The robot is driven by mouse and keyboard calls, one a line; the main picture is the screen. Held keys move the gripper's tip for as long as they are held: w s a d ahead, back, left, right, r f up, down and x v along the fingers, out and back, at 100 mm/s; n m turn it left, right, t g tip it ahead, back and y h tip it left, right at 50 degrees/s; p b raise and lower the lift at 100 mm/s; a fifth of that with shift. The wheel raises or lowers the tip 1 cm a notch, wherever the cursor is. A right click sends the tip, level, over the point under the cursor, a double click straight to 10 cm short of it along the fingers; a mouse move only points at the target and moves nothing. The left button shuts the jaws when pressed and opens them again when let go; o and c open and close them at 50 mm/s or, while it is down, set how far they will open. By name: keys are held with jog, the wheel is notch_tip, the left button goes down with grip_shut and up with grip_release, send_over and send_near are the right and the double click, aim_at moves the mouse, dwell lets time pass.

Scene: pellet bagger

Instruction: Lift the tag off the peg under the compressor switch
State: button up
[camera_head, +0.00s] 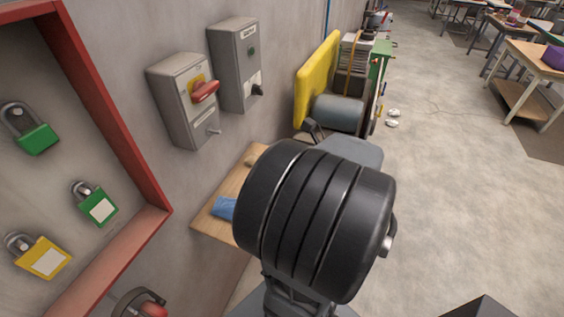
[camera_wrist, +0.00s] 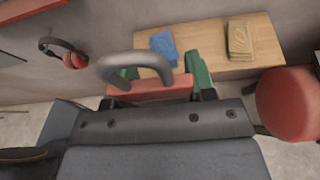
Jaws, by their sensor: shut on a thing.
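In the head view, two grey switch boxes hang on the left wall. The nearer box (camera_head: 183,100) has a red rotary handle (camera_head: 204,90) on a yellow plate and a small grey peg below it. The farther box (camera_head: 235,62) has a green button and, at its lower edge, a whitish tag-like piece (camera_head: 252,80) beside a dark knob. The lettering is too small to tell which is the compressor switch. In the wrist view my gripper (camera_wrist: 160,84) is shut on a red padlock (camera_wrist: 150,92) with a grey shackle, between green finger pads. My arm hides the gripper in the head view.
A red-framed board with a green padlock (camera_head: 98,207) and a yellow padlock (camera_head: 43,258) is at left. Below the boxes is a wooden shelf (camera_wrist: 205,66) with a blue item (camera_wrist: 164,46) and a tan stack (camera_wrist: 240,40). A yellow-guarded machine (camera_head: 318,80) stands beyond.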

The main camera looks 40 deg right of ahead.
jog(key=s+d+p, duration=0.1)
jog(key=s+d, duration=0.1)
jog(key=s, duration=0.3)
jog(key=shift+s+d, duration=0.25)
jog(key=shift+s, duration=0.1)
dwell(0.5)
dwell(0.6)
